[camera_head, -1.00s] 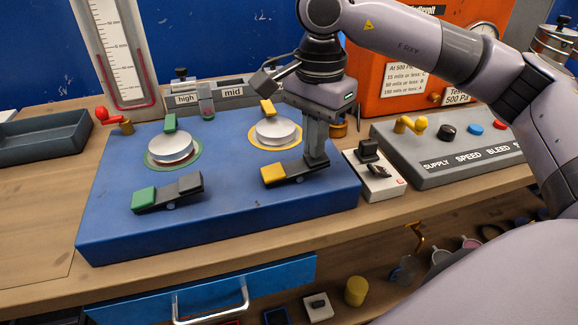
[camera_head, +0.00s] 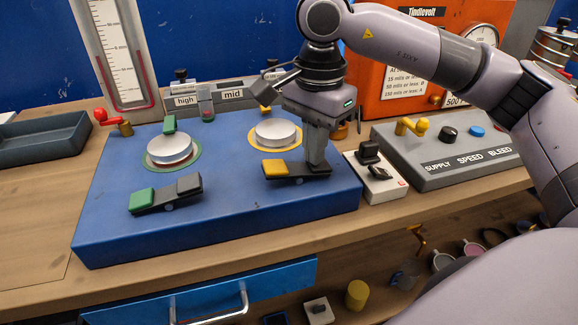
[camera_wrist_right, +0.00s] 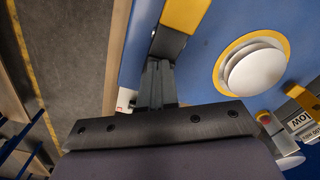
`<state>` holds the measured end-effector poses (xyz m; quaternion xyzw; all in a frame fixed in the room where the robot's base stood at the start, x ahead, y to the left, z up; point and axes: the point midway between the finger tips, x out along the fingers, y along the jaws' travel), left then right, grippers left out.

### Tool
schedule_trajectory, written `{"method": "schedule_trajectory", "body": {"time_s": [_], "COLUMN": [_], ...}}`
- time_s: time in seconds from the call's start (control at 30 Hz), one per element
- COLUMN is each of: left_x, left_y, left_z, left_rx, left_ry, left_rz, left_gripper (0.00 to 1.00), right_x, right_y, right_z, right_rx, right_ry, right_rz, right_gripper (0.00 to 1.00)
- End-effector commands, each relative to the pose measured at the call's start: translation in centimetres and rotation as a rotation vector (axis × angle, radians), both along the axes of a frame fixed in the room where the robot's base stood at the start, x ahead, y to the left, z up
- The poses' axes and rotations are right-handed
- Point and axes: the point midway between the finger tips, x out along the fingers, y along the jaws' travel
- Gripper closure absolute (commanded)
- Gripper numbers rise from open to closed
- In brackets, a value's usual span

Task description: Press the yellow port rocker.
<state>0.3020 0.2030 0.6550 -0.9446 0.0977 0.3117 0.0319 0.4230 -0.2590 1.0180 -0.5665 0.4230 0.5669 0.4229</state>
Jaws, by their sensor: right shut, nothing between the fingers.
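The yellow port rocker (camera_head: 275,168) sits at the front right of the blue panel (camera_head: 235,205). Its yellow end is on the left and appears raised; its black end is on the right and appears lowered. My right gripper (camera_head: 317,169) is shut and empty, pointing down with its tips at the black end, apparently touching it. In the wrist view the yellow end (camera_wrist_right: 184,14) and part of the black end show just beyond my right fingers (camera_wrist_right: 158,64). A white disc port (camera_head: 276,132) in a yellow ring lies behind the rocker. My left gripper is not in view.
A green-ended rocker (camera_head: 165,193) and a green-ringed port (camera_head: 169,149) are on the panel's left. A small white switch box (camera_head: 374,178) stands close to the right of my gripper. A grey control box (camera_head: 450,150) with knobs is further right.

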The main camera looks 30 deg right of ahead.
Motion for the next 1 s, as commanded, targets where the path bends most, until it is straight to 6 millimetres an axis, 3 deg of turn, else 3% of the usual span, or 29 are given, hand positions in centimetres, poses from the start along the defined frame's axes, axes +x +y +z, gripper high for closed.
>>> {"method": "schedule_trajectory", "body": {"time_s": [0.8, 1.0], "left_x": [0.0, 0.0], "left_y": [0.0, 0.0], "left_z": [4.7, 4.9], "left_rx": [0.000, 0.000], "left_ry": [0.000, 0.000], "left_rz": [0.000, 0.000], "left_gripper": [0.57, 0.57], "right_x": [0.0, 0.0], "right_y": [0.0, 0.0], "right_z": [6.6, 7.0], "right_rx": [0.000, 0.000], "right_ry": [0.000, 0.000], "right_rz": [-0.001, -0.001], "right_gripper": [1.00, 1.00]}}
